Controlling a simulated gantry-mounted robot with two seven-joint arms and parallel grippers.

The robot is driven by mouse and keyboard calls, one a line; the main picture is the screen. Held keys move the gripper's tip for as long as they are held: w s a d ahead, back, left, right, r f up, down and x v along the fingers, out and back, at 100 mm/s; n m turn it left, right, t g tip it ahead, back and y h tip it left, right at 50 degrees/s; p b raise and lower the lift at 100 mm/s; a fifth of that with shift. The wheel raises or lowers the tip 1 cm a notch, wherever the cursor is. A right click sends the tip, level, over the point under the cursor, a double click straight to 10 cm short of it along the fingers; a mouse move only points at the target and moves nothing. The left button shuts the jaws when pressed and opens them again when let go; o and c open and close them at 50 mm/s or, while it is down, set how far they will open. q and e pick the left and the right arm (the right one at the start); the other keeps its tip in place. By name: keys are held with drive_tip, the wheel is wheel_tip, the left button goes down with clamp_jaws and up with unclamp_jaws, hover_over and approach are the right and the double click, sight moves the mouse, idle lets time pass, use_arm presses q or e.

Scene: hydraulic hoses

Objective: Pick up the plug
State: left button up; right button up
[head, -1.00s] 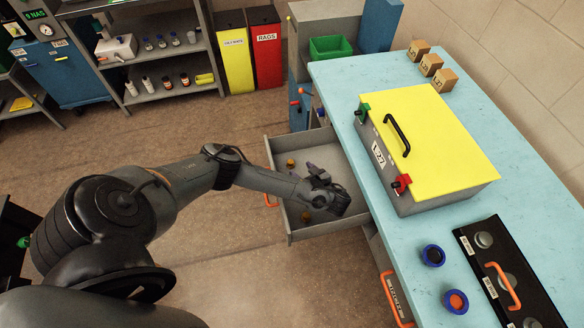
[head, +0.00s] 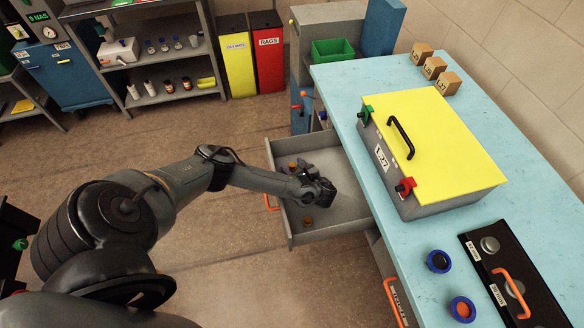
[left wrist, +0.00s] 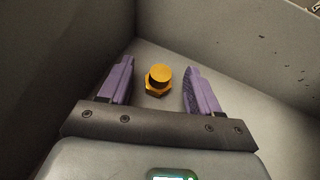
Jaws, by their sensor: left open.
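Two small brass-coloured plugs lie in the open grey drawer in the head view: one near its far left corner (head: 292,166), one nearer the front (head: 307,221). My left gripper (head: 303,166) is low in the drawer, beside the far plug. In the left wrist view, a hex-based plug with a round top (left wrist: 158,77) lies on the drawer floor near a corner. The open purple fingers of my left gripper (left wrist: 159,92) stand on either side of it, with gaps and nothing held. My right gripper is not in view.
The drawer walls (left wrist: 85,60) rise close around my left gripper. The blue workbench (head: 345,100) is to the right, with a yellow-lidded case (head: 435,140), two blue-rimmed rings and a black panel (head: 505,270). The drawer's right part is bare.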

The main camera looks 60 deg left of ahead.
use_arm(q)
drive_tip(key=shift+c, duration=0.2)
drive_tip(key=c, duration=1.1)
